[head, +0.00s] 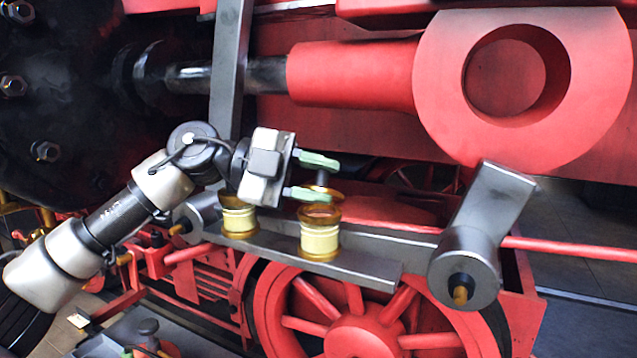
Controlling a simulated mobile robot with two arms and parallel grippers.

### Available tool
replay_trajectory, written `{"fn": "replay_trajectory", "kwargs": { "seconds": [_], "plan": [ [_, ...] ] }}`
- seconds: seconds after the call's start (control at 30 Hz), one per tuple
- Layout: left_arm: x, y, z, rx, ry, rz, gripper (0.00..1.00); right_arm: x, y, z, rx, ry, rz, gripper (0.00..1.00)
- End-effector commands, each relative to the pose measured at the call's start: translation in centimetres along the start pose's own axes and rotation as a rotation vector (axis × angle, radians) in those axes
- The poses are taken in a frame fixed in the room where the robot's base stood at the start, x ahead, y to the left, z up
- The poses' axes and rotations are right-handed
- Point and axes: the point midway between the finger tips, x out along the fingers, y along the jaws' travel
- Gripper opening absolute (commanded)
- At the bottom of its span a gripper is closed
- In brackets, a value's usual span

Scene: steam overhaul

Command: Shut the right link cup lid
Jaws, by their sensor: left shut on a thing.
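The right link cup (320,238) is a cream cup with brass rims, standing on the grey link bar. Its brass lid (322,191) with a dark knob shows just above the cup's mouth, and a reddish opening shows below it. My left gripper (316,177) reaches in from the left, with its two green-tipped fingers around the lid's knob, shut on it. The fingers partly hide the lid, and I cannot tell its exact tilt. My right gripper is not in view.
The grey link bar (350,268) runs under both cups. A grey crank arm (490,215) rises at the right. A red spoked wheel (360,335) lies below, and a grey upright bar (229,70) stands behind my left wrist. A red rod (350,75) crosses above.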

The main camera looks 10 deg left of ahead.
Motion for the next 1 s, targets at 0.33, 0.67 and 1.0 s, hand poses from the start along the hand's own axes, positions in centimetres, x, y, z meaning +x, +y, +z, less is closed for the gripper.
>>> {"fn": "replay_trajectory", "kwargs": {
  "seconds": [0.33,0.67,1.0],
  "plan": [
    [-0.2,-0.5,-0.2,0.007,-0.003,-0.013,0.45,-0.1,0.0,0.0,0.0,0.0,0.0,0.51],
    [-0.2,-0.2,0.0,0.002,-0.001,-0.006,0.5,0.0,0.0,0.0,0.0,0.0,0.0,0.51],
    [-5.6,0.0,0.1,0.001,-0.005,-0.009,0.5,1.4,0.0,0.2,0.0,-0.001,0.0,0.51]
  ]
}}
